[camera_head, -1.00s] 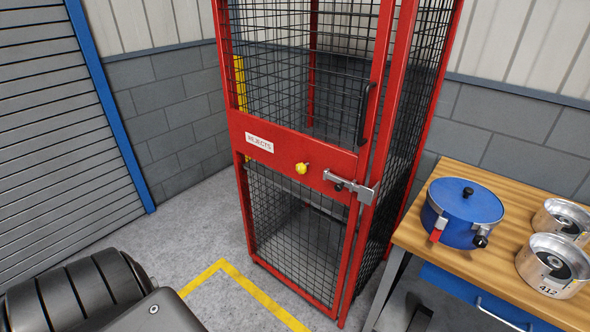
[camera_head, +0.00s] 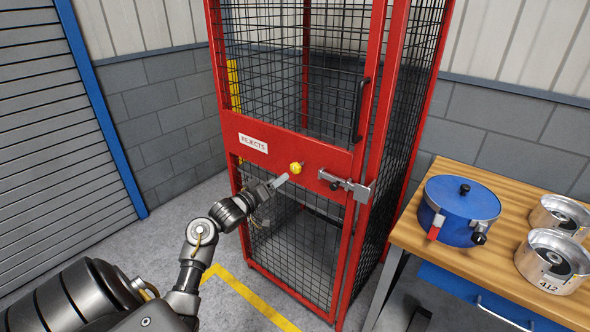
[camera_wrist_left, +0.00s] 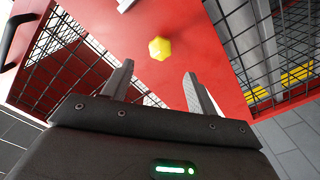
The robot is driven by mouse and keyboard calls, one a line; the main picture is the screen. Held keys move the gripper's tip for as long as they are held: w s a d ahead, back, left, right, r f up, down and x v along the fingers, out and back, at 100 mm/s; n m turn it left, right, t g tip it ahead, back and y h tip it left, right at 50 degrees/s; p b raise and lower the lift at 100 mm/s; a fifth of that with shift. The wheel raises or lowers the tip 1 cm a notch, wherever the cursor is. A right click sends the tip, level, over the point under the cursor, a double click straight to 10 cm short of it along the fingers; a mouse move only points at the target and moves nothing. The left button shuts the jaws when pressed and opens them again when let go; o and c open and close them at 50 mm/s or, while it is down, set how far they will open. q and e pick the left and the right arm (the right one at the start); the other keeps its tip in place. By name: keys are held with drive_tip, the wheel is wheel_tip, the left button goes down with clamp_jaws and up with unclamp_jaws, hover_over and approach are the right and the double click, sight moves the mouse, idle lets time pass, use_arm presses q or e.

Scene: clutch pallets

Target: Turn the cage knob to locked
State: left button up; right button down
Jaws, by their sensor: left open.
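My left gripper (camera_head: 279,181) is just below and left of the knob in the head view. Its two fingers (camera_wrist_left: 158,80) are apart and empty, and not around the knob. I cannot read the knob's turned position. My right gripper is not in view.
A metal latch (camera_head: 347,185) is on the door's right edge, with a black handle (camera_head: 361,108) above it. To the right, a wooden workbench (camera_head: 425,230) carries a blue lidded pot (camera_head: 462,205) and metal housings (camera_head: 552,262). A yellow line (camera_head: 255,298) marks the floor.

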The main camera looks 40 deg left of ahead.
sight(293, 169)
use_arm(q)
drive_tip(key=w+p, duration=0.1)
drive_tip(key=w, duration=0.9)
drive_tip(key=shift+w+f, duration=0.1)
drive_tip(key=shift+w, duration=0.1)
drive_tip(key=c, duration=1)
